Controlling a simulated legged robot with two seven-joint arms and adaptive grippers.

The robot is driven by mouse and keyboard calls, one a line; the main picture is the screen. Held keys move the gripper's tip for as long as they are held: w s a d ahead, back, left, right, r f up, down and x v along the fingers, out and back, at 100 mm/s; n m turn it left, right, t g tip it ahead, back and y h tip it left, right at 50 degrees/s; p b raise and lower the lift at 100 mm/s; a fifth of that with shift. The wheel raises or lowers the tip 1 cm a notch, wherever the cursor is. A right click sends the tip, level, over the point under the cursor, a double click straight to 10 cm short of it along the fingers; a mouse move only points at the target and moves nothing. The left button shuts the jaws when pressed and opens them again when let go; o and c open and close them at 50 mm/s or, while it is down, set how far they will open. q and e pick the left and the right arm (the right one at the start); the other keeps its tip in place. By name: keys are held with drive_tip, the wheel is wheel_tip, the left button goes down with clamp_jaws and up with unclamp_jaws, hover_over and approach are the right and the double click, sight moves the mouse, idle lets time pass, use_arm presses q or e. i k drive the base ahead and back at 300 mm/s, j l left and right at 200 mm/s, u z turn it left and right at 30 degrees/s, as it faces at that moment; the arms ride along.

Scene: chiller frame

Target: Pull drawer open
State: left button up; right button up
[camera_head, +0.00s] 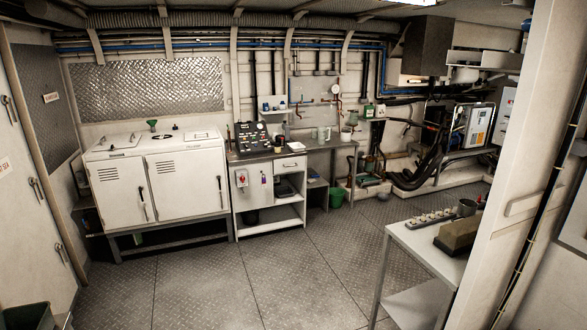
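A small white drawer front (290,164) with a handle sits at the top right of the white cabinet (269,228), under its grey worktop (262,153). The drawer looks closed, flush with the cabinet face. Left of it is a panel (252,180) with a red and a purple item on it. Below the drawer are open shelves with a dark object on the upper one. The cabinet stands across the room, near the middle of the view. Neither of my grippers is in view.
A white double-door unit (160,183) on a metal stand is left of the cabinet. A green bin (336,197) is on its right. A white table (423,253) and a pillar (515,170) stand at right. The metal floor (235,285) before the cabinet is clear.

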sight(284, 165)
drive_tip(key=i, duration=1.25)
drive_tip(key=i+l+z, duration=0.1)
drive_tip(key=i, duration=2.35)
drive_tip(key=i+z, duration=0.1)
drive_tip(key=i, duration=1.15)
drive_tip(key=i+j, duration=0.15)
drive_tip(key=i, duration=1.05)
drive_tip(key=i+l+z, duration=0.05)
drive_tip(key=l, duration=0.05)
